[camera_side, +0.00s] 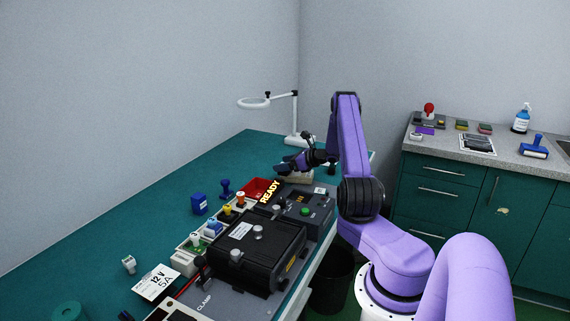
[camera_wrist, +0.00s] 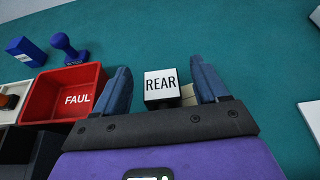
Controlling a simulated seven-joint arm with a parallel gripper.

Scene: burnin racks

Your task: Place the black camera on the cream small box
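In the wrist view a small black block with a white top label reading REAR (camera_wrist: 161,83), which looks like the black camera, lies between the fingers of my gripper (camera_wrist: 161,66). The fingers are apart, with a gap visible on both sides of the block. A cream patch (camera_wrist: 188,96), likely the cream small box, shows just beside and below the block, partly hidden by it and the right finger. In the side view my gripper (camera_side: 284,168) is low at the far end of the bench, over a cream piece (camera_side: 299,179). Whether the block rests on it is unclear.
A red bin (camera_wrist: 60,90) marked FAUL stands left of my gripper, with a blue stamp (camera_wrist: 67,47) and a blue block (camera_wrist: 25,50) behind it. A ring lamp (camera_side: 292,139) stands behind. The green mat beyond the block is clear.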

